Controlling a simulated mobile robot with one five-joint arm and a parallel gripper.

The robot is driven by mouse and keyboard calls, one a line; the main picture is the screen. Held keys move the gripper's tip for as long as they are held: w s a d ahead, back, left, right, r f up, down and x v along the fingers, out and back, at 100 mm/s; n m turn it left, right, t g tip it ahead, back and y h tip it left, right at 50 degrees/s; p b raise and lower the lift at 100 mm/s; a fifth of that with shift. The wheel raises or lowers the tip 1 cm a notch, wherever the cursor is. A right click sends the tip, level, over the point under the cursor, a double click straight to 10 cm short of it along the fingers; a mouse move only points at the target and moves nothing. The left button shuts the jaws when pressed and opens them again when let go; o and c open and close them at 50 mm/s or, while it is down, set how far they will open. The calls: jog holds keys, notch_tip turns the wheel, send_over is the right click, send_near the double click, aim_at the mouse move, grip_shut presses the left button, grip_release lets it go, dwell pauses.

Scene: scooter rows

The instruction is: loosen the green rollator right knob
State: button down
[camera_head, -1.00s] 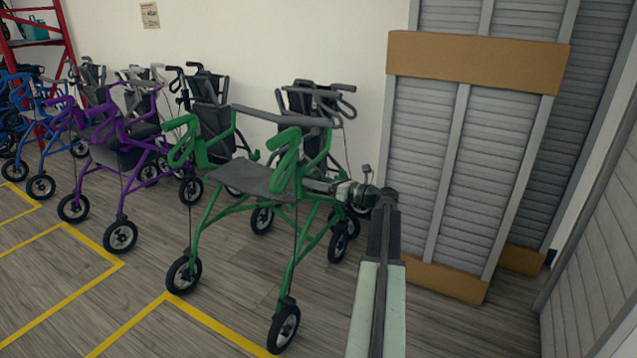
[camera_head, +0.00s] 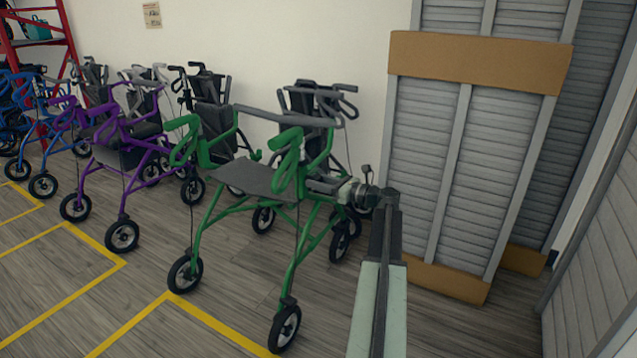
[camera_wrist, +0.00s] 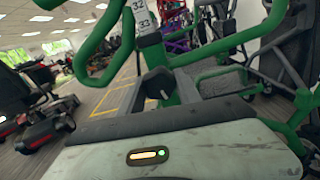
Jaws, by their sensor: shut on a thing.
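The green rollator (camera_head: 262,180) stands upright on the floor in the middle of the head view. Its green frame fills much of the wrist view (camera_wrist: 95,50), with a label reading 32 on a post. My gripper (camera_head: 318,185) reaches in from the right to the rollator's side, below the handle. In the wrist view a dark knob (camera_wrist: 157,82) on the green post sits between the fingers of my gripper (camera_wrist: 158,92), which is shut on it. The knob is hidden by my gripper in the head view.
A purple rollator (camera_head: 125,150) and blue ones (camera_head: 45,130) stand to the left, with dark ones (camera_head: 318,105) behind. Tall grey shuttered panels with brown bands (camera_head: 480,60) stand close on the right. Yellow lines mark the floor; the front floor is clear.

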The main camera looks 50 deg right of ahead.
jog(key=n, duration=0.7)
jog(key=shift+d, duration=0.1)
jog(key=n, duration=0.7)
jog(key=shift+n, duration=0.3)
jog(key=n, duration=0.3)
jog(key=shift+n, duration=0.3)
jog(key=n, duration=0.3)
jog(key=shift+n, duration=0.4)
jog(key=n, duration=0.4)
jog(key=shift+n, duration=2)
